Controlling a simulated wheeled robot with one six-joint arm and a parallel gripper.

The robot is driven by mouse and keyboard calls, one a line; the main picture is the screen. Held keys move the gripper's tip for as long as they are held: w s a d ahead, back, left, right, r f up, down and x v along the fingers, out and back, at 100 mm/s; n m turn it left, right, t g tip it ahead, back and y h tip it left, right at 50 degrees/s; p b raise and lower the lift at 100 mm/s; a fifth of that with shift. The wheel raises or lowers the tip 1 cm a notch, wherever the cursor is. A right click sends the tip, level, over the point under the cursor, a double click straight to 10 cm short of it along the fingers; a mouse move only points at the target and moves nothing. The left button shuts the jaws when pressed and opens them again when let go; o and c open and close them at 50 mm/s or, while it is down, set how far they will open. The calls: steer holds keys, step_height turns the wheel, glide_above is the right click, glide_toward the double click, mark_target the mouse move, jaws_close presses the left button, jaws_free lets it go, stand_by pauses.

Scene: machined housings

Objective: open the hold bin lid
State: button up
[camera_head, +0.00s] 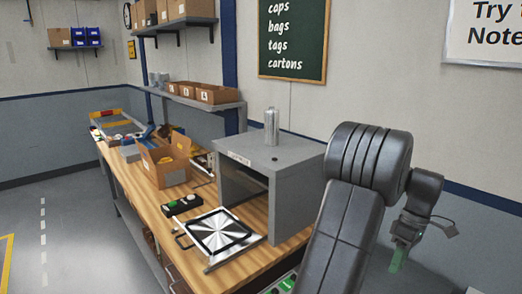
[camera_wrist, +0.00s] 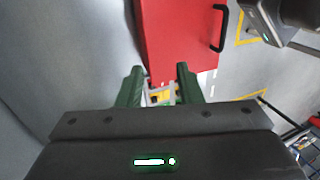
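A red panel or lid (camera_wrist: 178,40) with a black bar handle (camera_wrist: 221,28) on its right side shows at the top of the wrist view. It may be the hold bin lid; no label shows, and I cannot tell whether it is shut. My gripper's green fingers (camera_wrist: 160,84) are apart with nothing held between them, just below the red thing's lower edge in the picture. In the head view my gripper (camera_head: 400,256) hangs at the right, partly seen, clear of the bench. The red thing is not in the head view.
A wooden bench (camera_head: 135,190) runs along the wall. It holds a grey open-fronted box (camera_head: 292,160) with a metal bottle (camera_head: 271,126) on top, a patterned plate (camera_head: 219,230), a button box (camera_head: 182,205) and a carton (camera_head: 165,160). The floor at left (camera_head: 60,220) is clear.

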steer(key=shift+w+d+f+g+y, duration=0.2)
steer(key=shift+w+d+g+y, duration=0.15)
steer(key=shift+w+d, duration=0.2)
steer(key=shift+w+d+f+g+y, duration=0.15)
steer(key=shift+w+d+g+y, duration=0.1)
steer(key=shift+w+d+y, duration=0.25)
steer(key=shift+s, duration=0.1)
